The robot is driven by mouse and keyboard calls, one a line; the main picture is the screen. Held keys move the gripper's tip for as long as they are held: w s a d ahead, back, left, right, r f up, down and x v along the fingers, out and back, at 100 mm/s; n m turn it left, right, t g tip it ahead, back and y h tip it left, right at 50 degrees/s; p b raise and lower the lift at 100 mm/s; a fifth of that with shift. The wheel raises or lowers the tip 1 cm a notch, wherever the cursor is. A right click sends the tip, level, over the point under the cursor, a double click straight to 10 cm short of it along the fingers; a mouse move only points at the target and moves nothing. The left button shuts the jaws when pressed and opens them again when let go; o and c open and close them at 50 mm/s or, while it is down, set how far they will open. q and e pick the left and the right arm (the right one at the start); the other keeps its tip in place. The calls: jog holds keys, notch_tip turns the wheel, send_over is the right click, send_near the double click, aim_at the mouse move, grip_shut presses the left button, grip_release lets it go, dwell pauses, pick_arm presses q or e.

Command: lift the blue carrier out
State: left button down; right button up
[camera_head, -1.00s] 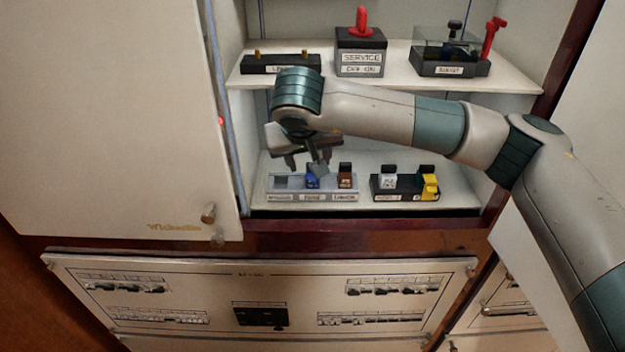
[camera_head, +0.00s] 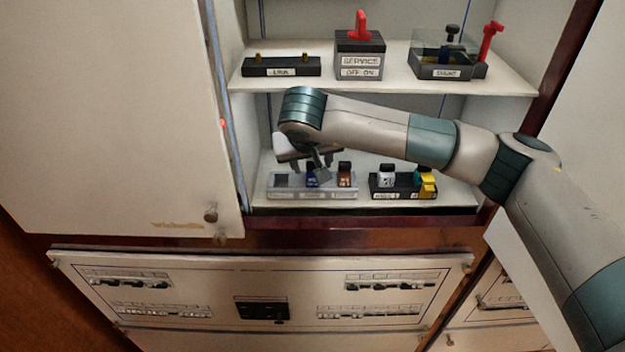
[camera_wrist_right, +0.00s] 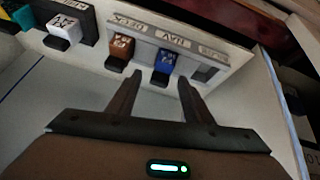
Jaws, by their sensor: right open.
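The blue carrier (camera_head: 311,180) sits in the middle slot of a grey three-slot base (camera_head: 285,194) on the lower shelf. A brown carrier (camera_head: 345,176) stands in the slot to its right, and the left slot looks empty. My right gripper (camera_head: 309,172) is open above the blue carrier and partly hides it. In the right wrist view, the two fingers (camera_wrist_right: 158,78) are apart, with the blue carrier (camera_wrist_right: 164,62) just beyond the tips, between their lines. I cannot see any contact. My left gripper does not show.
A black base (camera_head: 403,193) with a white carrier (camera_head: 387,175) and a yellow one (camera_head: 428,186) stands to the right. The upper shelf (camera_head: 400,80) is above my wrist. It bears a red-handled service switch (camera_head: 359,60). An open door (camera_head: 120,120) flanks the left.

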aim_at(313, 165)
grip_shut()
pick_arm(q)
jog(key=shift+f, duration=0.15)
pick_arm(e)
jog(key=shift+r, duration=0.1)
